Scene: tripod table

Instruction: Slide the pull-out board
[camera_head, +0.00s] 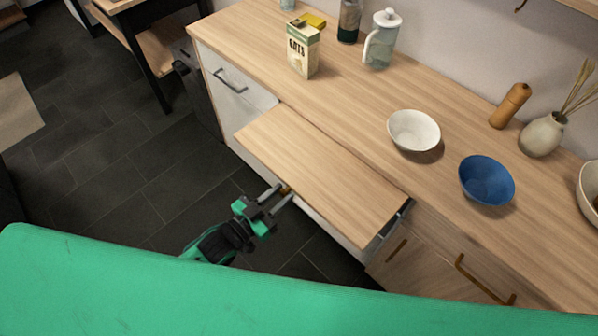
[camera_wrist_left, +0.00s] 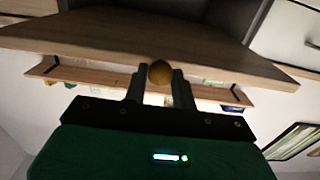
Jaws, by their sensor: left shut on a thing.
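The pull-out board (camera_head: 318,172) is a light wooden panel that stands out from the front of the counter, below the worktop. A small round brass-coloured knob (camera_wrist_left: 160,72) is on its front edge. My left gripper (camera_head: 284,193) is at the middle of that edge, with its fingers shut on the knob. In the left wrist view the two fingers (camera_wrist_left: 158,86) lie on either side of the knob, and the board (camera_wrist_left: 90,38) spans the picture above them. My right gripper is in neither view.
On the worktop (camera_head: 345,100) stand an oats carton (camera_head: 303,50), a glass pitcher (camera_head: 381,40), a white bowl (camera_head: 413,130), a blue bowl (camera_head: 486,180), a wooden mill (camera_head: 510,106) and a vase (camera_head: 541,134). Dark floor (camera_head: 110,170) is open left of the board.

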